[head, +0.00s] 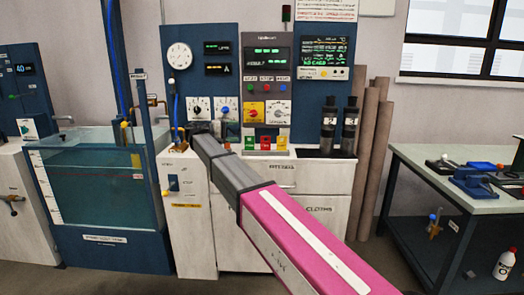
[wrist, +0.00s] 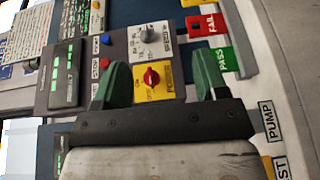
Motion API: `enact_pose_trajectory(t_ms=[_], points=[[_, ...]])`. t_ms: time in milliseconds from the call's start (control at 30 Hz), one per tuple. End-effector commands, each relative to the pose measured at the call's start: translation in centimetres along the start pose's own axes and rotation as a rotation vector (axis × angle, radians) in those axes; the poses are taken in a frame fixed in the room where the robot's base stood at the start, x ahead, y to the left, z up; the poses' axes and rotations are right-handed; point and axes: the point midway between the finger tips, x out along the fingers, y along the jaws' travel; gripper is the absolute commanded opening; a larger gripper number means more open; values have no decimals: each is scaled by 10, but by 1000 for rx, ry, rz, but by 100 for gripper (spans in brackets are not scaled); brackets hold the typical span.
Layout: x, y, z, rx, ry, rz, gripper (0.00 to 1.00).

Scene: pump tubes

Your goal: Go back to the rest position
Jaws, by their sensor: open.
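My gripper (wrist: 162,66) shows in the wrist view with its two green fingers spread apart and nothing between them. It faces the control panel, and the red knob on its yellow plate (wrist: 152,78) appears behind the gap between the fingers. I cannot tell the distance, but no contact shows. In the head view my pink and grey arm reaches from the bottom right up to the front of the panel. The fingers cannot be made out there. The same yellow plate with the red knob shows on the middle panel (head: 254,112), right of my arm's end.
A water tank (head: 95,235) stands left of the white cabinet (head: 320,190). Two black cylinders (head: 329,130) stand on the cabinet's right side. Brown tubes (head: 368,150) lean on the wall. A workbench (head: 420,165) with tools and a white bottle (head: 504,264) is at right.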

Motion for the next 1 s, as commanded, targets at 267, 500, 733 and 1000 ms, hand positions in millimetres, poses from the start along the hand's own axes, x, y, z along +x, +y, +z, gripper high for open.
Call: enact_pose_trajectory(t_ms=[267, 500, 733, 1000], points=[[49, -54, 23, -41, 6, -119, 66], [116, -136, 68, -83, 4, -321, 66], [183, -245, 149, -83, -21, -634, 66], [223, -360, 274, 39, -103, -1070, 66]])
